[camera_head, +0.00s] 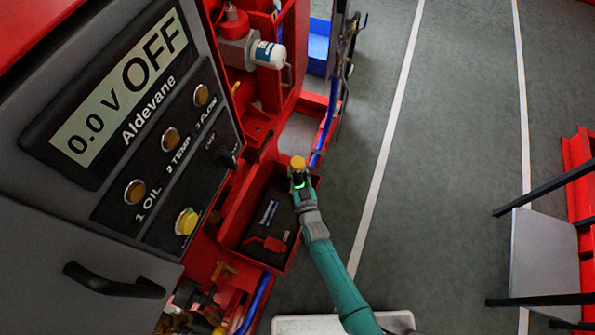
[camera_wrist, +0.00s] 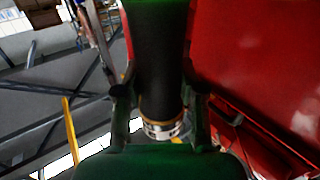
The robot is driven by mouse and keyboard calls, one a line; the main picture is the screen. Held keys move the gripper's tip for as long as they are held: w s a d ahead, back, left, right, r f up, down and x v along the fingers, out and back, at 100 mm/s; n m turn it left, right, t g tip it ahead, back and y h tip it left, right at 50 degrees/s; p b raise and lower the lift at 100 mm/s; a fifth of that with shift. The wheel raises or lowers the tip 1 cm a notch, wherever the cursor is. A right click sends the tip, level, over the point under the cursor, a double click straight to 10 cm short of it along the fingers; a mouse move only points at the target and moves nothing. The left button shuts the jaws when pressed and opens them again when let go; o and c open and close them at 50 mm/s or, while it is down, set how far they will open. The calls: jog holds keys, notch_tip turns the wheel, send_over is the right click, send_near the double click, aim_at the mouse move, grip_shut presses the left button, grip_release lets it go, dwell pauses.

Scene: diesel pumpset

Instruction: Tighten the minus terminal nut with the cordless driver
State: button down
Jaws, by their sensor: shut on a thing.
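My gripper (camera_head: 299,181) is shut on a dark cylindrical tool, which I take to be the cordless driver (camera_head: 298,164). Its round yellow-orange end faces up in the head view. In the wrist view the driver (camera_wrist: 160,60) is a black cylinder between my two fingers (camera_wrist: 161,100), with a silver ringed part at its lower end. The gripper is over the right edge of a red-walled tray (camera_head: 234,220). Inside the tray is a black block with white lettering, likely the battery (camera_head: 268,212), and a red piece (camera_head: 265,243). I cannot make out the minus terminal nut.
The grey control panel (camera_head: 120,110) reads 0.0 V OFF and stands left of the tray. A white cylindrical filter (camera_head: 268,54) and red machine parts are above it. A blue pipe (camera_head: 326,125) runs close by. Open grey floor (camera_head: 450,130) lies to the right.

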aim_at(299, 171)
jog(key=shift+r, duration=2.55)
